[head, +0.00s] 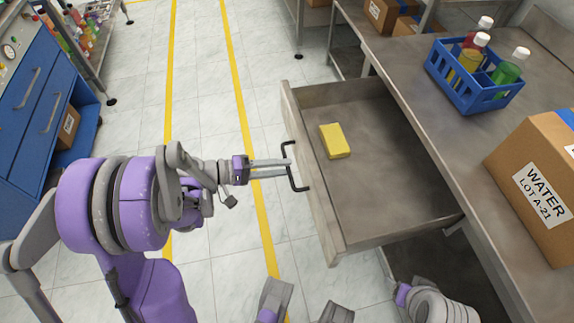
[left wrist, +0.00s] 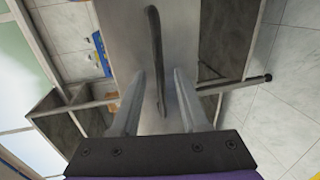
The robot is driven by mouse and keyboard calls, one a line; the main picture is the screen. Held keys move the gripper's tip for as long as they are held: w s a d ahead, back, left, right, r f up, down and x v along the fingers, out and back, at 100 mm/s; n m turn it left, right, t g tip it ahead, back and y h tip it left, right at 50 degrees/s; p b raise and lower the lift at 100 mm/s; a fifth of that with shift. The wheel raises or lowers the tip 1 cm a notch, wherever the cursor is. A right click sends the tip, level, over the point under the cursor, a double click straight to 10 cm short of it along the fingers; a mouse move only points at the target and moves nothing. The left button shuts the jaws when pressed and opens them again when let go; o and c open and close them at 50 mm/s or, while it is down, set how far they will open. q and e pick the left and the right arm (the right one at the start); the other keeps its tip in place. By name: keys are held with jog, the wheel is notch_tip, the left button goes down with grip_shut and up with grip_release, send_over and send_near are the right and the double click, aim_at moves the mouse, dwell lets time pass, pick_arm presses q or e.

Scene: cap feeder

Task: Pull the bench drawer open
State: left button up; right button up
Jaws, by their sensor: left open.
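The bench drawer (head: 375,205) stands pulled well out from under the bench in the head view, with a yellow block (head: 334,141) lying inside it. Its dark bar handle (head: 296,178) is on the front panel, and shows in the left wrist view (left wrist: 156,60). My left gripper (head: 288,168) is open at the handle. In the left wrist view its fingers (left wrist: 159,92) lie on either side of the bar, with gaps between.
The bench top (head: 400,70) carries a blue crate (head: 478,98) with several capped bottles and a cardboard box (head: 540,180) labelled WATER. A blue cabinet (head: 35,95) stands at the left. The tiled floor with yellow lines is clear between cabinet and drawer.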

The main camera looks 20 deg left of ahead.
pick_arm(q)
jog(key=v, duration=0.8)
jog(key=shift+a+p, duration=0.2)
jog(key=shift+p, duration=0.2)
pick_arm(e)
jog(key=shift+r, duration=0.65)
pick_arm(q)
jog(key=shift+s, duration=0.1)
jog(key=s+d+f+m+g+y, duration=0.1)
jog(key=s+d+f+g+y, duration=0.25)
jog(key=d, duration=0.55)
jog(key=s+m+g+y, duration=0.1)
jog(key=s+m+y, duration=0.5)
jog(key=s+y, duration=0.25)
notch_tip(320, 180, up, 20)
jog(key=w+p, duration=0.2)
jog(key=p, duration=1.5)
jog(key=shift+w+a+t+y, duration=0.15)
jog(key=shift+a+t+y, duration=0.15)
jog(key=shift+a+t, duration=0.05)
pick_arm(e)
notch_tip(320, 180, up, 20)
jog(key=w, duration=0.2)
jog(key=shift+f+t, duration=0.25)
jog(key=shift+t, duration=0.15)
